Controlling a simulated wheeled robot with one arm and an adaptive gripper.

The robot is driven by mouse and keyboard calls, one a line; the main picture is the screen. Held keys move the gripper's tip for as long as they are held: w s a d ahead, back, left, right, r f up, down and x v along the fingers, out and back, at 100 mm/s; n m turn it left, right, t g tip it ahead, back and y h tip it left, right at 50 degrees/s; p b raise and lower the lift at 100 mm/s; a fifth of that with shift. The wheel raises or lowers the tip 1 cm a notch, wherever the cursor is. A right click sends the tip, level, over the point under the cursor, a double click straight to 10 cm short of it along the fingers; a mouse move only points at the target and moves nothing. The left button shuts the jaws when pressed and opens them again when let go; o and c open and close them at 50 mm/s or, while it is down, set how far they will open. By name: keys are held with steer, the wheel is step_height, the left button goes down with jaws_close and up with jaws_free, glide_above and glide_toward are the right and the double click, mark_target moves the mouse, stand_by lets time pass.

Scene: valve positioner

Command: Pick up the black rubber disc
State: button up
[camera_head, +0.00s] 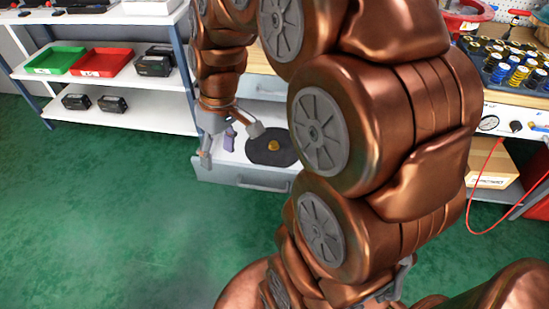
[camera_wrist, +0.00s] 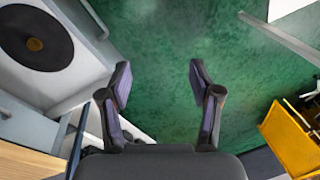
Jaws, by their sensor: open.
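The black rubber disc (camera_head: 273,148) lies flat in an open grey-white drawer (camera_head: 245,179), with a small orange-yellow round piece at its centre. In the head view part of its right side is close to my arm. The disc also shows at the upper left of the wrist view (camera_wrist: 34,62). My gripper (camera_head: 228,146) is open and empty, to the left of the disc in the head view. In the wrist view its two fingers (camera_wrist: 160,82) are spread apart over green floor, with the disc off to their left. I cannot tell its exact height above the drawer.
A white shelf (camera_head: 150,108) at the left holds a green tray (camera_head: 55,60), a red tray (camera_head: 101,63) and several black devices. A bench with several coloured cylinders (camera_head: 510,70) and a cardboard box (camera_head: 492,163) stand right. Green floor (camera_head: 110,220) is clear in front.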

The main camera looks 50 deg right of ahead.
steer(key=w+d+f+t+b, duration=0.2)
steer(key=w+d+f+b, duration=0.65)
steer(key=d+f, duration=0.4)
steer(key=n+t+b, duration=0.2)
steer(key=b, duration=0.7)
glide_toward(274, 143)
steer(key=shift+w+a+f, duration=0.15)
steer(key=shift+a+f, duration=0.2)
steer(key=shift+f, duration=0.3)
steer(key=shift+d+f, duration=0.1)
steer(key=shift+f, duration=0.15)
steer(key=shift+b+x, duration=0.8)
steer(key=shift+x, duration=2.8)
steer(key=shift+w, duration=0.15)
jaws_close()
